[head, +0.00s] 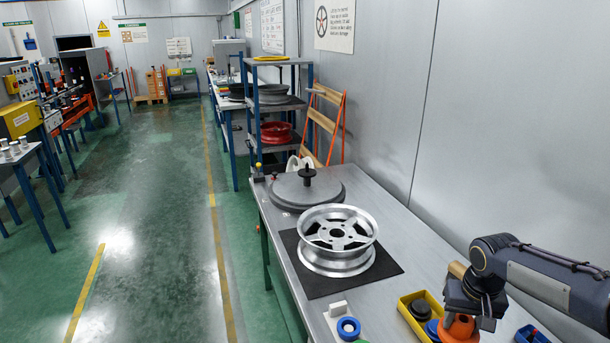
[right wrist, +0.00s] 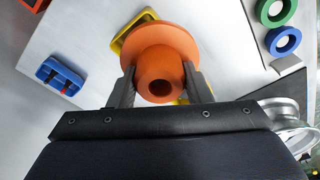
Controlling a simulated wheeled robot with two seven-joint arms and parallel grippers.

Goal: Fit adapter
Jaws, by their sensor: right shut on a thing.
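My right gripper (head: 468,312) is shut on an orange flanged adapter (head: 460,329), at the lower right of the head view. In the right wrist view the adapter (right wrist: 160,45) sits between the two fingers, its bore facing the camera. A silver wheel (head: 338,228) lies flat on a black mat (head: 388,266), left of the gripper. Behind it a dark upright spindle (head: 307,176) stands on a round grey plate (head: 330,190). A yellow tray (head: 405,304) beside the gripper holds a black adapter (head: 420,308) and a blue one (head: 432,328). My left gripper is not in view.
A blue ring (head: 348,328) and a green ring (right wrist: 276,10) lie near the bench's front. A blue holder (head: 530,335) is at the right. A shelf rack (head: 275,105) stands beyond the bench (head: 385,205). A wall runs along the right side.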

